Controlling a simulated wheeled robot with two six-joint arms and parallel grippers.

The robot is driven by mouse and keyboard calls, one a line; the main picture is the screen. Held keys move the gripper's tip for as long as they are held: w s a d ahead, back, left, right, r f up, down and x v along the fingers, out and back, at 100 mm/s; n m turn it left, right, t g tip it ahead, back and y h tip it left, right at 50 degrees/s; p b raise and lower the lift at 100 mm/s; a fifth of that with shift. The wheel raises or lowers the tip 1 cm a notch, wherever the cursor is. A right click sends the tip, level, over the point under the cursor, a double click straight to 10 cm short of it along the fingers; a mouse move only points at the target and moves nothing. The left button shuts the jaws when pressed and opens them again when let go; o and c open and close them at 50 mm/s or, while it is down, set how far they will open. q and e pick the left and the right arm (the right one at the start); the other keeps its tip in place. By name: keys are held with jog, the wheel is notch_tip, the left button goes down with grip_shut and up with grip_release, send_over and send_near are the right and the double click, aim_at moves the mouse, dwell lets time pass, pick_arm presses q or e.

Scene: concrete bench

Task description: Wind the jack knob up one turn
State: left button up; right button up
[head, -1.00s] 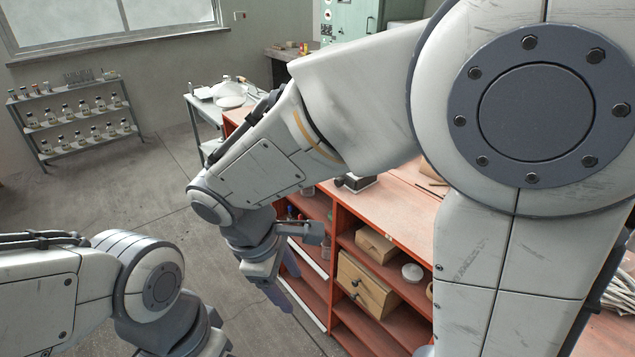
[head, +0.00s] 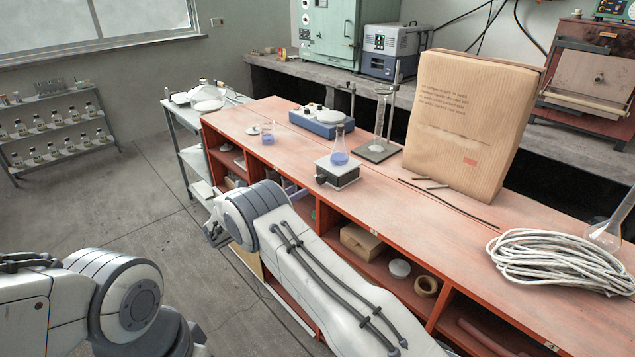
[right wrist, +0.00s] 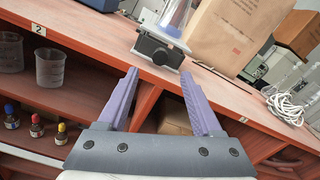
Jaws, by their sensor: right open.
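The lab jack (head: 340,176) is a small box with a pale top and dark sides, near the front edge of the red bench. Its black knob (head: 321,179) sticks out on the front side.
The red bench (head: 540,266) has open shelves below with boxes. A large paper bag (head: 470,120), a stand with a cylinder (head: 381,120), a blue-based instrument (head: 322,120), a beaker (head: 267,134) and a coil of rope (head: 560,260) stand around the jack.

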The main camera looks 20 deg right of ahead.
aim_at(319, 180)
jog(key=p+x, duration=0.1)
jog(key=x, duration=0.8)
jog(key=shift+d, duration=0.2)
grip_shut()
